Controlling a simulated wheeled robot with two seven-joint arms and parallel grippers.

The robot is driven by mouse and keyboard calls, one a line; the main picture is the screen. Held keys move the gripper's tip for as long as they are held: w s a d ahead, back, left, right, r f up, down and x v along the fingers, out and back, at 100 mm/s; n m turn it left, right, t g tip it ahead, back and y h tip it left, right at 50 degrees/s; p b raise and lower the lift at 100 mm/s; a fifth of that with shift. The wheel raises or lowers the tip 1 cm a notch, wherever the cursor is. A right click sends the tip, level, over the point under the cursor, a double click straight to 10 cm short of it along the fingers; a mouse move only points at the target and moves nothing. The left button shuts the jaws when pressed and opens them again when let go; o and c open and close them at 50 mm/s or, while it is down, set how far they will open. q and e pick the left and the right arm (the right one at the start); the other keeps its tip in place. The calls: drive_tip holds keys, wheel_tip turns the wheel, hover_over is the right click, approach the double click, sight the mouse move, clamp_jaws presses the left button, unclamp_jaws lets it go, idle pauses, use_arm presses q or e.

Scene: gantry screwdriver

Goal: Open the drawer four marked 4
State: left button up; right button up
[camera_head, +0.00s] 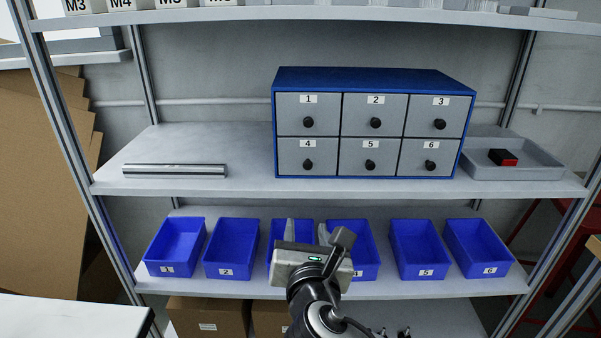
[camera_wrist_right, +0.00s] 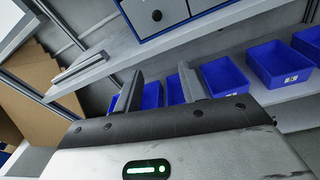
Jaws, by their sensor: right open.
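A blue cabinet (camera_head: 373,77) with grey drawers in two rows stands on the middle shelf. The drawer marked 4 (camera_head: 291,157) is at its lower left and is closed, with a black round knob (camera_head: 308,165). Its number label is visible above the knob. My right gripper (camera_head: 306,232) is open and empty, below the drawer and in front of the lower shelf's blue bins. In the right wrist view, its two fingers (camera_wrist_right: 160,92) are apart, and part of the cabinet (camera_wrist_right: 200,8) shows at the top. My left gripper is not in view.
Several blue bins (camera_head: 230,250) line the lower shelf. A metal bar (camera_head: 174,171) lies at the left of the middle shelf (camera_head: 130,184). A grey tray (camera_head: 540,172) with a black and red object (camera_head: 503,157) is right of the cabinet. The space before the drawers is clear.

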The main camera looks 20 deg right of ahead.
wheel_tip(320, 180, up, 2)
drive_tip(key=w+n+t+h, duration=0.1)
drive_tip(key=n, duration=0.1)
drive_tip(key=b, duration=0.2)
approach(308, 166)
drive_tip(key=x, duration=0.8)
drive_tip(key=shift+w+d, duration=0.1)
drive_tip(key=shift+w, duration=0.25)
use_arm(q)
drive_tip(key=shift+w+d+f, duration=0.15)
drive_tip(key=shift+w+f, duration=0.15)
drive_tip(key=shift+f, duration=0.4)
use_arm(e)
drive_tip(key=shift+w, duration=0.1)
